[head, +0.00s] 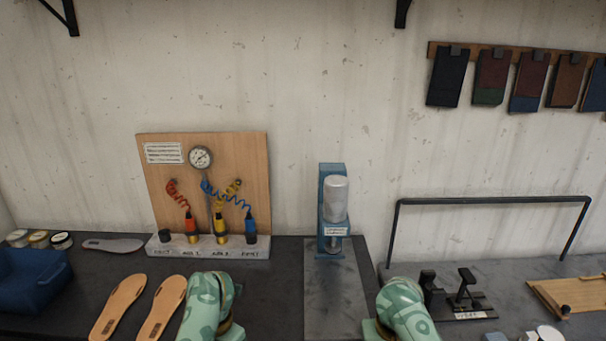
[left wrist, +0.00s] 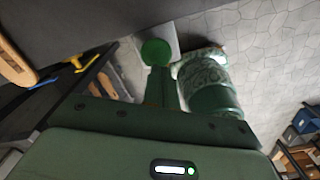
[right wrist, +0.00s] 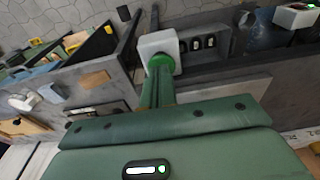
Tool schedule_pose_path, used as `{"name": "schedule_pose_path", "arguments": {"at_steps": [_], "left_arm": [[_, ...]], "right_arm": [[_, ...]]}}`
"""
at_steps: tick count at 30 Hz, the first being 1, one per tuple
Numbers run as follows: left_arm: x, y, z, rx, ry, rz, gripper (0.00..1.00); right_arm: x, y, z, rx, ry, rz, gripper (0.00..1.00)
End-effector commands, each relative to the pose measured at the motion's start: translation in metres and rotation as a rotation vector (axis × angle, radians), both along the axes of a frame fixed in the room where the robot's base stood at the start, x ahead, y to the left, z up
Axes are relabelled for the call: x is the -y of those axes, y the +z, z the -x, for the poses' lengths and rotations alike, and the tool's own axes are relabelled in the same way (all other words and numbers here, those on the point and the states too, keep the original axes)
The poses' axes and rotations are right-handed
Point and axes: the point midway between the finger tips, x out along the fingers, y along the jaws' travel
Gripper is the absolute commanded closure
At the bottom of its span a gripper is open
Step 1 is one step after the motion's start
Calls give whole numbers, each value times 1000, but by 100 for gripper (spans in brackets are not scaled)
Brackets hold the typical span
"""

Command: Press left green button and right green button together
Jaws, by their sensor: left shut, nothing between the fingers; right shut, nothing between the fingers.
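The left green button (left wrist: 156,51) is a round green cap on a pale box (left wrist: 168,36) in the left wrist view. My left gripper (left wrist: 160,72) is shut and empty, its tips lined up with the button's near edge. The right green button (right wrist: 161,61) sits on a white box (right wrist: 156,43) at the bench edge in the right wrist view. My right gripper (right wrist: 159,74) is shut and empty, its tips overlapping the button's lower part. I cannot tell whether either gripper touches its button. Neither button shows in the head view, where only my arms enter at the bottom.
In the head view, a blue press (head: 333,205) stands mid-bench, with a hose board (head: 245,160) to its left. Tan soles (head: 118,305) and a blue bin (head: 33,285) lie at left. A black rail (head: 490,200) and small stands are at right.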

Motion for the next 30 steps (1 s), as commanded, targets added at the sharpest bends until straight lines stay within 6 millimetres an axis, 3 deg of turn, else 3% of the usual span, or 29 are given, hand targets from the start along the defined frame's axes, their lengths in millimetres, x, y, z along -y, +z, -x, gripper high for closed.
{"name": "schedule_pose_path", "arguments": {"at_steps": [17, 30], "left_arm": [[0, 17, 0, 6, 0, 0, 100], [0, 16, 0, 5, 0, -1, 100]], "right_arm": [[0, 1, 1, -1, 1, 1, 100], [0, -2, 1, -1, 0, 1, 100]]}}
